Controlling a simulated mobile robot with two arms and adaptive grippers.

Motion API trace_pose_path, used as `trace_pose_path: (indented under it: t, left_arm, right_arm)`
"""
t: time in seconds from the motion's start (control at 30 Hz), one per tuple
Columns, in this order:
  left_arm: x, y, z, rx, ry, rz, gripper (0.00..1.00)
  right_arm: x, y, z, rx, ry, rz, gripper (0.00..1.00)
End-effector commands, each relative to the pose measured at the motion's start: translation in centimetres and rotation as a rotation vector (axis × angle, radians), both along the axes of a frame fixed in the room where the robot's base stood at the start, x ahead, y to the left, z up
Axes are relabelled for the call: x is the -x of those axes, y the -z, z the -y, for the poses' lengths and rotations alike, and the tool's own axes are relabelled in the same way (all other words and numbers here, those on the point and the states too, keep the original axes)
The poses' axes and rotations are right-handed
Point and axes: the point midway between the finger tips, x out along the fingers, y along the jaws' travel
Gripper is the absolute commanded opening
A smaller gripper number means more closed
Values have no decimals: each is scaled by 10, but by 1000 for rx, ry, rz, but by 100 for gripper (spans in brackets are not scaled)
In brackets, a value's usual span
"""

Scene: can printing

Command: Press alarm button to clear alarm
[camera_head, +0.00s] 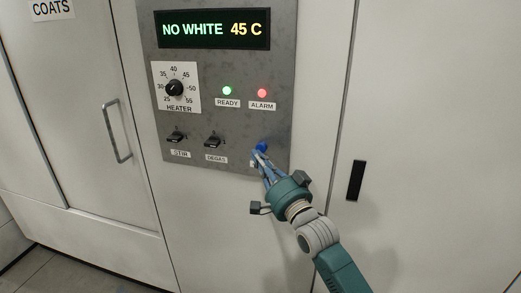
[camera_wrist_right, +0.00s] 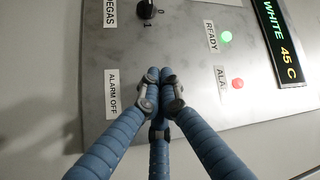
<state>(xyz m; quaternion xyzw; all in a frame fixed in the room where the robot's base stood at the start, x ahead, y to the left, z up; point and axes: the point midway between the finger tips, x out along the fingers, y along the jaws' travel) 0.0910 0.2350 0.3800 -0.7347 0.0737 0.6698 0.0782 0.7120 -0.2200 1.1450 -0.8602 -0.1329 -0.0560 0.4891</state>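The ALARM OFF label (camera_wrist_right: 112,93) is left of the fingertips there. My left gripper is not in view.
The display (camera_head: 212,29) reads NO WHITE 45 C. The green READY lamp (camera_head: 227,90) is lit. The heater dial (camera_head: 174,88), STIR switch (camera_head: 177,137) and DEGAS switch (camera_head: 213,140) are left of my gripper. A door handle (camera_head: 116,131) sticks out farther left.

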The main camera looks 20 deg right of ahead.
Motion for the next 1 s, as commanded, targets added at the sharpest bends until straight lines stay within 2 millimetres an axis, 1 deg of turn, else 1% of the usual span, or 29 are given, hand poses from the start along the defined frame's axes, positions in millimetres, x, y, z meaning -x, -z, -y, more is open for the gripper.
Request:
trace_pose_path:
  t: [0.37,0.63,1.0]
  left_arm:
    - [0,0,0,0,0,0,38]
    - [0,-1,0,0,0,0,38]
    - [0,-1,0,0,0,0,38]
  right_arm:
    - [-1,0,0,0,0,0,0]
    - [-7,-1,5,0,0,1,0]
    - [-7,0,5,0,0,0,0]
